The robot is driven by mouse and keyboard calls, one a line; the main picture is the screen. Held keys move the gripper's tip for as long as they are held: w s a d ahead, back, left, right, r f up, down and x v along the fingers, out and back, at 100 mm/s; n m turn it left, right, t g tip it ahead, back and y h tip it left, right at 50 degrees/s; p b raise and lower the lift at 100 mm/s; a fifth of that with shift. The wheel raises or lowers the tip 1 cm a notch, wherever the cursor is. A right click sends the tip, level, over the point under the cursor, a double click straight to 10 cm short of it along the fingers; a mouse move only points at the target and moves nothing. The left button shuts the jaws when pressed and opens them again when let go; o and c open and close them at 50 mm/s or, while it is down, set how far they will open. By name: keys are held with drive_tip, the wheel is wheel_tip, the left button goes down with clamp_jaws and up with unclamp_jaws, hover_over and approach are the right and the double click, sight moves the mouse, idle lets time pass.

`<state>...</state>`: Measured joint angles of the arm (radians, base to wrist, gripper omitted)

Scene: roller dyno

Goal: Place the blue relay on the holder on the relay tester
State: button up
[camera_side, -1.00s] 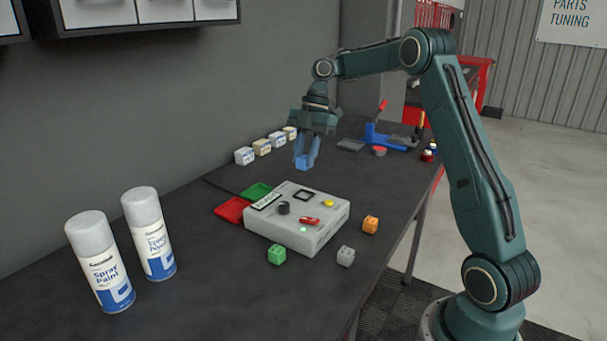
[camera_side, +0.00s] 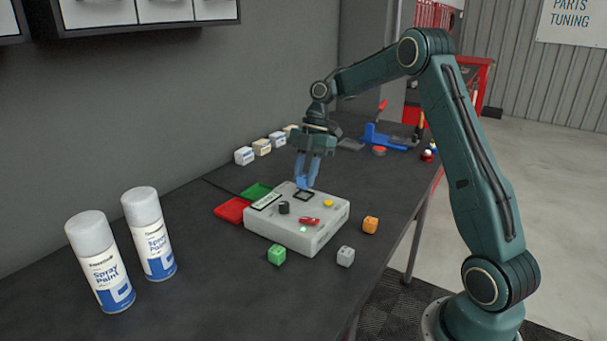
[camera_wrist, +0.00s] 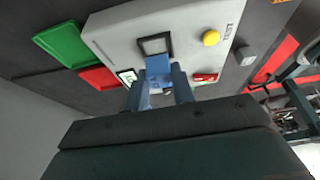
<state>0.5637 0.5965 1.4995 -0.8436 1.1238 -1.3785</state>
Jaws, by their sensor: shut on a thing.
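The blue relay (camera_side: 301,183) is between the fingers of my gripper (camera_side: 307,178), which is shut on it. The relay hangs just above the far part of the relay tester (camera_side: 325,235), a pale grey box. The holder (camera_side: 304,195), a black square frame on the tester's top, is just below the relay in the side view. In the wrist view the relay (camera_wrist: 158,66) is at the near edge of the holder (camera_wrist: 154,43) and covers part of it. I cannot tell whether they touch.
The tester's top carries a black knob (camera_side: 284,208), a yellow button (camera_side: 328,203) and a red switch (camera_side: 309,220). Green (camera_side: 256,191) and red (camera_side: 232,210) trays lie left of it. Orange (camera_side: 370,225), green (camera_side: 277,254) and grey (camera_side: 345,256) relays stand around it. Two spray cans (camera_side: 149,234) stand front left.

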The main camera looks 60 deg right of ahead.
drive_tip(key=shift+f, duration=1.05)
drive_tip(key=shift+f, duration=0.15)
drive_tip(key=o, duration=1)
drive_tip(key=shift+v, duration=3.85)
